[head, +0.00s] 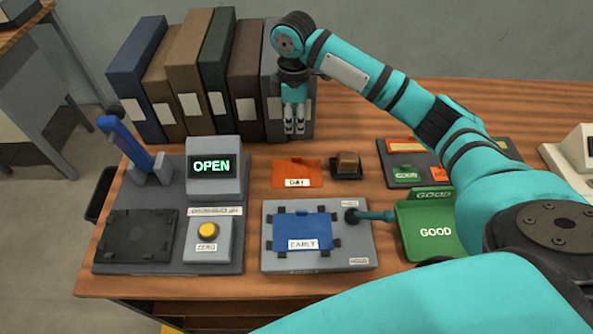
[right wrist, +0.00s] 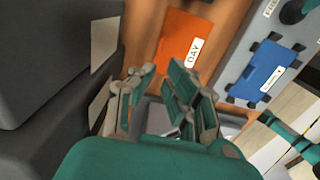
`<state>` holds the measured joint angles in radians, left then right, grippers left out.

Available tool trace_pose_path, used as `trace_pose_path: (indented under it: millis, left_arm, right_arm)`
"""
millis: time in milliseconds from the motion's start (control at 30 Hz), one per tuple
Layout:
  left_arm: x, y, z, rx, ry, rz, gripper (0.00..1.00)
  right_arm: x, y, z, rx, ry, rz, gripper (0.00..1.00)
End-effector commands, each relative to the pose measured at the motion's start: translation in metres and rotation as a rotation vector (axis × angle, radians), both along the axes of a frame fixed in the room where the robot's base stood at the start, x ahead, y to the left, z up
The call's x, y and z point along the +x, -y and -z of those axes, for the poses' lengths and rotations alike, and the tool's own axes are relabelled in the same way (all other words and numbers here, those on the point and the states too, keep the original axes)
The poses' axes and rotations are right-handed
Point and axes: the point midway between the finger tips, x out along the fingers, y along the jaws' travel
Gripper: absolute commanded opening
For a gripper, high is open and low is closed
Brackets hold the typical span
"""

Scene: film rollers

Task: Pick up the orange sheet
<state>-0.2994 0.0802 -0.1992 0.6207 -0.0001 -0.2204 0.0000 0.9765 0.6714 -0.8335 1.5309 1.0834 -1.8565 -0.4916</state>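The orange sheet (head: 290,168) lies flat on the wooden desk and bears a white DAY label. It also shows at the top of the right wrist view (right wrist: 176,40), beyond the fingertips. My right gripper (head: 294,128) hangs fingers down in front of the binders, behind the sheet in the head view and apart from it. In the right wrist view its fingers (right wrist: 160,82) are spread, with nothing between them. My left gripper is in neither view.
Several binders (head: 185,75) stand close behind the right gripper. A brown-topped stamp-like block (head: 347,163) sits just right of the sheet. A grey panel (head: 350,258) with a blue EARLY sheet (head: 302,228) is in front. A console (head: 215,170) reading OPEN stands left.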

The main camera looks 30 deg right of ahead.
Motion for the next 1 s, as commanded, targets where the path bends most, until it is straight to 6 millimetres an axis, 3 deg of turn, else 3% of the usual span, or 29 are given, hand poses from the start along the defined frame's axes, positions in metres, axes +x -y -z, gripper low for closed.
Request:
trace_pose_path:
  millis: [100,300,567,800,1000]
  left_arm:
    - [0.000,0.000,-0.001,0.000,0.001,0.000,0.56]
    - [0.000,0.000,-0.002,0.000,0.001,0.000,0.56]
    - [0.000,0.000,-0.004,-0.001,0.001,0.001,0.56]
    - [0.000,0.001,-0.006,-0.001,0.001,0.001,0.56]
    - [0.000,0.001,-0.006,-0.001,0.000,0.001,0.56]
  right_arm:
    - [-0.001,0.001,0.027,-0.002,-0.003,0.002,0.12]
    - [0.000,0.001,0.061,0.000,-0.001,0.002,0.12]
    - [-0.001,0.002,0.080,-0.001,-0.002,0.002,0.12]
    - [-0.003,0.005,0.115,-0.001,0.000,0.001,0.12]
    - [-0.003,0.005,0.123,-0.001,0.002,0.000,0.12]
